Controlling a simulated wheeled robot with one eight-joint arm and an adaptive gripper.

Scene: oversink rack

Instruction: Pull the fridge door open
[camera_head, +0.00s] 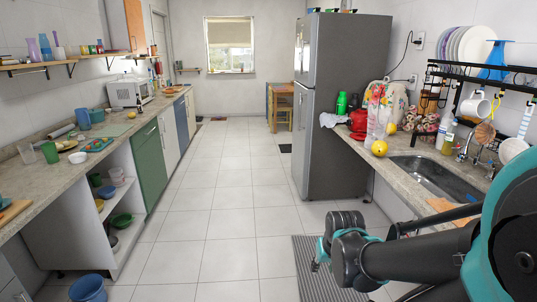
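A tall grey fridge (348,110) stands at the middle right, with its broad side toward me. Its front faces left over the aisle and shows as a narrow strip. It has an upper door (305,48) and a lower door (302,135), and both look closed. Thin handles show on the front at a steep angle. My arm reaches in from the lower right. My gripper (318,258) is low over the floor, in front of and well apart from the fridge. Its fingers are small and partly hidden by the wrist, so its opening is unclear.
A sink counter (418,183) with a dish rack (470,75) above runs along the right, close to my arm. A grey striped mat (312,280) lies under my gripper. A cluttered counter (105,130) lines the left. The tiled aisle (225,190) between is clear.

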